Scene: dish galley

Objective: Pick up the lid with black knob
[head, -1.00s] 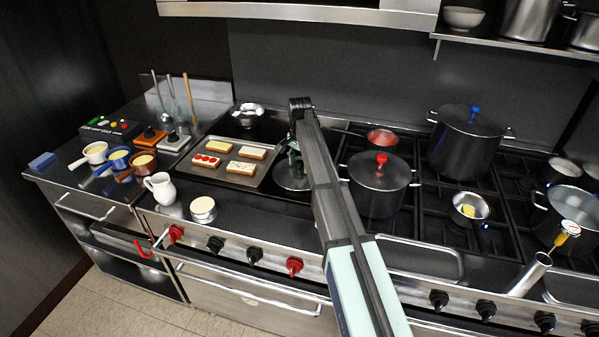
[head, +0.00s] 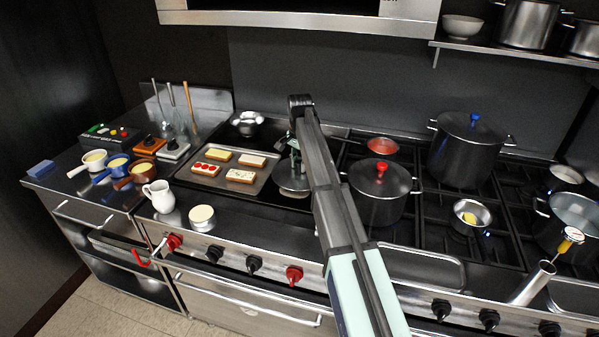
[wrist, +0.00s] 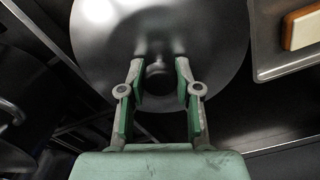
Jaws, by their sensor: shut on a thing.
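The lid with the black knob is a round grey metal disc (head: 294,190), right of the tray of toasts on the dark cooktop. In the wrist view the lid (wrist: 215,45) fills the upper middle, and its dark knob (wrist: 158,82) sits between my fingers. My gripper (wrist: 160,85) is shut on the knob, with green pads on either side. In the head view my gripper (head: 292,160) is above the lid, partly hidden by my arm. I cannot tell whether the lid touches the cooktop.
The toast tray (head: 203,181) is close on the left. A tall blue-knobbed pot (head: 466,150) is farther right. A steel bowl (head: 247,121) sits behind the tray.

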